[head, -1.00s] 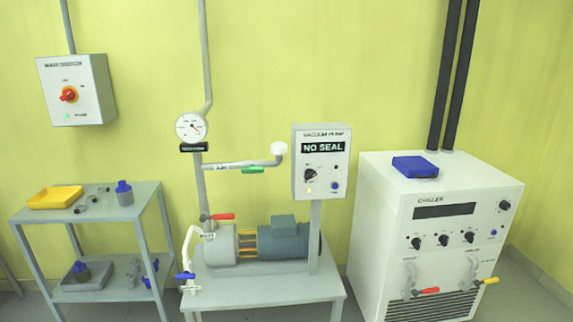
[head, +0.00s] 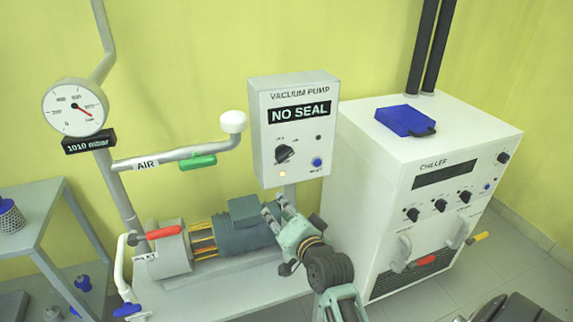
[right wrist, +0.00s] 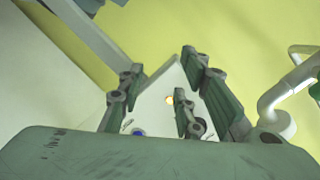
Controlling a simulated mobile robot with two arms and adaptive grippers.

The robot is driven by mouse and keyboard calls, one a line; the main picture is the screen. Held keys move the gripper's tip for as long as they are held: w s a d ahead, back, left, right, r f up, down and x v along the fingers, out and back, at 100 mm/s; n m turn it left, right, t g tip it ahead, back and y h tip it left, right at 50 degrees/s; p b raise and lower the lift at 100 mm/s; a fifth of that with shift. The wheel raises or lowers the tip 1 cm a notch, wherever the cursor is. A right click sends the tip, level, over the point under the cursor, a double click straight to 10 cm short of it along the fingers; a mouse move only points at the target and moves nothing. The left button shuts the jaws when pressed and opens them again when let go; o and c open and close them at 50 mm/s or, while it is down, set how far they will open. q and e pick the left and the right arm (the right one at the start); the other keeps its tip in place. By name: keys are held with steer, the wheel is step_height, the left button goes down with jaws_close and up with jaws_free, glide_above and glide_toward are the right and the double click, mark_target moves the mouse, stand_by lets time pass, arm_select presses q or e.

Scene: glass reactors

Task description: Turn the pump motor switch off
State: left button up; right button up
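My right gripper (head: 273,210) is below the box, in front of the pump motor (head: 245,228), empty and apart from the switch. In the right wrist view its fingers (right wrist: 160,95) are spread, with the box face (right wrist: 155,108) and the lamp (right wrist: 169,100) between them. A finger seems to hide the switch there. My left gripper is out of view.
The white chiller (head: 380,150) stands close on the right, with a blue case (head: 405,121) on top. An air pipe with a green handle (head: 198,162) runs left of the box. A pressure gauge (head: 75,107) and grey shelf (head: 35,212) are further left.

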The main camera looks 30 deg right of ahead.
steer(key=m+t+h, duration=0.1)
steer(key=m+t, duration=0.1)
glide_toward(286, 158)
steer(key=w, duration=0.1)
steer(key=shift+h, duration=0.3)
steer(key=x, duration=0.7)
steer(key=shift+w, duration=0.35)
jaws_close()
